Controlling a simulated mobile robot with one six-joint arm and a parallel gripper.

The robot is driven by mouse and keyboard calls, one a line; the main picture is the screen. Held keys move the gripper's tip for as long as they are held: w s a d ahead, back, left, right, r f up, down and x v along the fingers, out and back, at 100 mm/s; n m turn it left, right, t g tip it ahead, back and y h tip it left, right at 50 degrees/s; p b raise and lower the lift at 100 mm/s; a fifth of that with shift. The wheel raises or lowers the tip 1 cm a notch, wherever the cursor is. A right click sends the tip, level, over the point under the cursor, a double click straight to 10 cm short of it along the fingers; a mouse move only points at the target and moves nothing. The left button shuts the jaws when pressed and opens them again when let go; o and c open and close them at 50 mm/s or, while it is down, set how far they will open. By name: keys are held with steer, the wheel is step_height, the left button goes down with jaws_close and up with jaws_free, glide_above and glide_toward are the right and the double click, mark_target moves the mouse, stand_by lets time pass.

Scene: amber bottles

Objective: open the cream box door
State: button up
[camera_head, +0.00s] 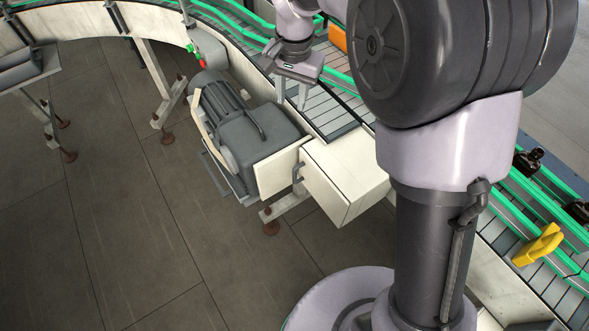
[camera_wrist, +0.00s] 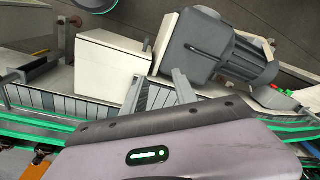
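The cream box (camera_head: 355,172) sticks out from the near side of the conveyor, left of my arm column. Its door (camera_head: 324,190) faces the floor aisle and looks shut. A small grey handle (camera_head: 298,174) is at the door's left edge. In the wrist view the cream box (camera_wrist: 105,68) is left of centre, with the handle (camera_wrist: 147,45) at its upper right corner. My gripper (camera_head: 291,102) is above the conveyor belt, beyond and above the box. Its two fingers (camera_wrist: 160,84) are spread and empty, apart from the handle.
A grey motor (camera_head: 245,135) with a cream side panel stands left of the box, close to the handle. Green conveyor rails run behind. A yellow object (camera_head: 539,244) and dark bottles (camera_head: 528,161) are on the belt at right. The floor (camera_head: 130,200) in front is clear.

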step_height(320, 180, up, 12)
steer(key=s+p, duration=0.1)
steer(key=p, duration=0.1)
steer(key=shift+s+d+r+p, duration=0.15)
steer(key=shift+d+r+p, duration=0.1)
steer(key=shift+p, duration=0.1)
